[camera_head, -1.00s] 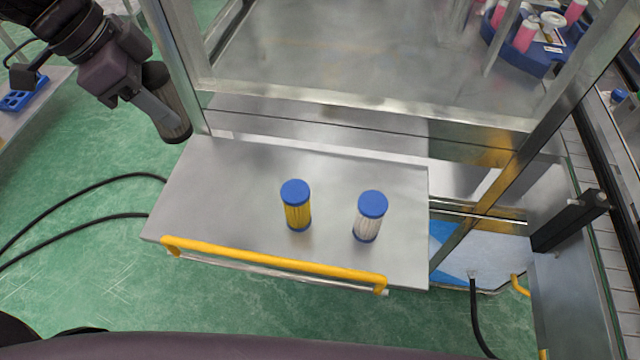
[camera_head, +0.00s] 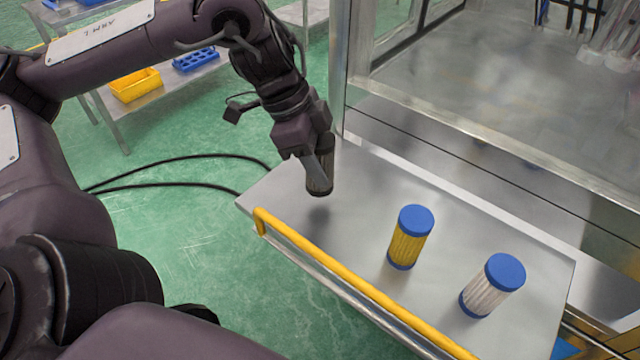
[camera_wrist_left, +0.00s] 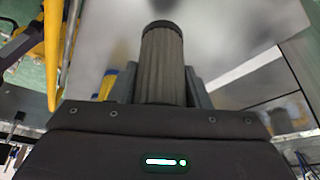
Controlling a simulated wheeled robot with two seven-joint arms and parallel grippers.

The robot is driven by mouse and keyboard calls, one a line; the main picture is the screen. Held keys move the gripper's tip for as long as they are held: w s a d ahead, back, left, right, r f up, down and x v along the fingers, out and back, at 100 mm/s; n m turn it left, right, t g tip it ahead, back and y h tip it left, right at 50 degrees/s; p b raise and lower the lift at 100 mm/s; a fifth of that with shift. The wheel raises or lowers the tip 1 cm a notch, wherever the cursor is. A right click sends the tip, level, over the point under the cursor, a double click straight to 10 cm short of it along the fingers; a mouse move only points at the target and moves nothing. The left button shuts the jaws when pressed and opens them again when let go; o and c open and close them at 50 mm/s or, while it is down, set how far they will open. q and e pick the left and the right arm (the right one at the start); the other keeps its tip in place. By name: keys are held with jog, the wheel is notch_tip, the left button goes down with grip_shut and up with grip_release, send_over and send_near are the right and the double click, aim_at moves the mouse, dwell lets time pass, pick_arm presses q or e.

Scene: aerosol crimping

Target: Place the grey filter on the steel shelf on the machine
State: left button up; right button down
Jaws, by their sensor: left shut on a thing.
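The grey filter (camera_head: 321,180) is a dark pleated cylinder held upright in my left gripper (camera_head: 318,165). It is above the far left part of the steel shelf (camera_head: 360,205), with a soft shadow beneath it, apparently a little clear of the surface. In the left wrist view the grey filter (camera_wrist_left: 163,65) stands between the fingers of my left gripper (camera_wrist_left: 163,90), which is shut on it. A yellow filter (camera_head: 409,240) and a white filter (camera_head: 490,287), both with blue caps, stand upright on the shelf to the right. My right gripper is not in view.
A yellow handrail (camera_head: 340,280) runs along the shelf's front edge. The machine's metal frame (camera_head: 345,70) rises behind the shelf. A bench at the upper left bears a yellow bin (camera_head: 135,85) and a blue rack (camera_head: 196,60). The shelf's left part is bare.

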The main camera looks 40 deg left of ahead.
pick_arm(q)
jog(key=shift+f, duration=2.05)
jog(key=shift+f, duration=0.2)
jog(key=o, duration=1)
jog(key=shift+r, duration=0.15)
